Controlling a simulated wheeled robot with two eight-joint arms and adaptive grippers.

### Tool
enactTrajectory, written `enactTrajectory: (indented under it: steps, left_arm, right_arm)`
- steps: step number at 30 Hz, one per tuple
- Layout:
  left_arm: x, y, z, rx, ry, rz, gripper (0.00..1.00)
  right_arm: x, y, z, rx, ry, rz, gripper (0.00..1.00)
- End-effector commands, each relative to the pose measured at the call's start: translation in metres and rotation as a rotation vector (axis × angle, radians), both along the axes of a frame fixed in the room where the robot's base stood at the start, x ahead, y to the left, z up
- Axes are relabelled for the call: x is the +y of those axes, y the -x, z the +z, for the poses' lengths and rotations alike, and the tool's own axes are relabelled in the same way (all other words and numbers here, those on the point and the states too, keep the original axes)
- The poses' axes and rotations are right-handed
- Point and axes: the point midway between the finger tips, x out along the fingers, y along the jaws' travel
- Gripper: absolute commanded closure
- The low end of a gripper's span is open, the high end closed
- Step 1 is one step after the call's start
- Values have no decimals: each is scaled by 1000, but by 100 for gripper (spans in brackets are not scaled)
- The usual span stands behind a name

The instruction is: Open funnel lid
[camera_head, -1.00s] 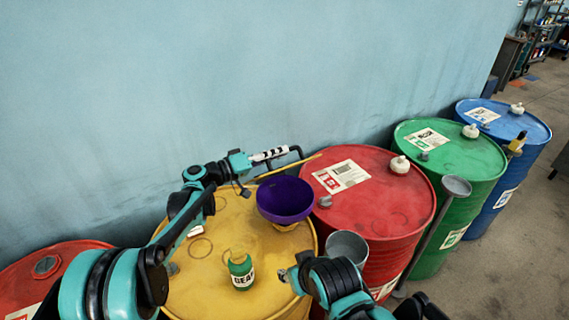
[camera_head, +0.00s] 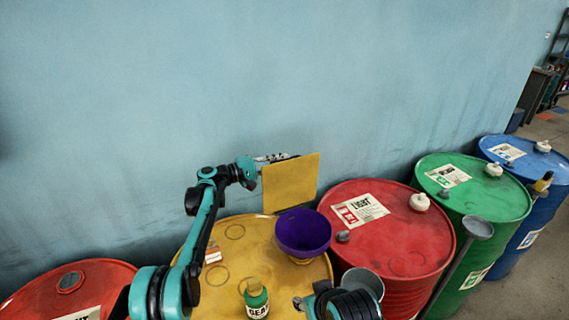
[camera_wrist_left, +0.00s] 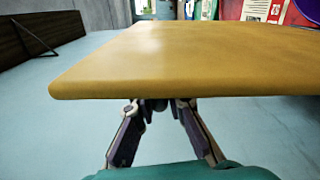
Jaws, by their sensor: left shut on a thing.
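The purple funnel (camera_head: 302,232) stands on the yellow drum (camera_head: 215,290), and its bowl is open at the top. Its square yellow lid (camera_head: 290,184) is raised, with its broad face towards the head camera. My left gripper (camera_head: 276,158) is at the lid's upper left edge, partly hidden behind it, and is shut on it. In the left wrist view the lid (camera_wrist_left: 190,60) spans the frame, with the gripper fingers (camera_wrist_left: 162,108) at its near edge. The funnel's purple rim (camera_wrist_left: 308,10) shows at the upper right.
A green gear oil bottle (camera_head: 257,300) stands on the yellow drum. A grey metal cup (camera_head: 364,284) is beside my right arm. Red (camera_head: 405,240), green (camera_head: 485,195) and blue (camera_head: 515,165) drums stand to the right. A blue wall (camera_head: 200,80) is close behind.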

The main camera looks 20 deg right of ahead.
Motion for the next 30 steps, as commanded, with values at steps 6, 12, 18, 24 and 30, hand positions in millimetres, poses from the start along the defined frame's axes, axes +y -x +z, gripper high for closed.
enactTrajectory:
  steps: [6, 12, 18, 24, 30]
  left_arm:
    - [1, -7, -2, 38, 3, -2, 100]
    - [1, -7, -3, 43, 3, -2, 100]
    - [1, -7, -3, 42, 3, -2, 100]
    - [1, -7, -3, 42, 4, -1, 67]
    - [2, -7, -2, 42, 5, 0, 67]
  right_arm:
    - [0, 0, 2, 0, 0, 0, 60]
    - [0, 0, 2, 0, 0, 0, 60]
    - [0, 0, 2, 0, 0, 0, 60]
    - [0, 0, 2, 0, 0, 0, 60]
    - [0, 0, 2, 0, 0, 0, 60]
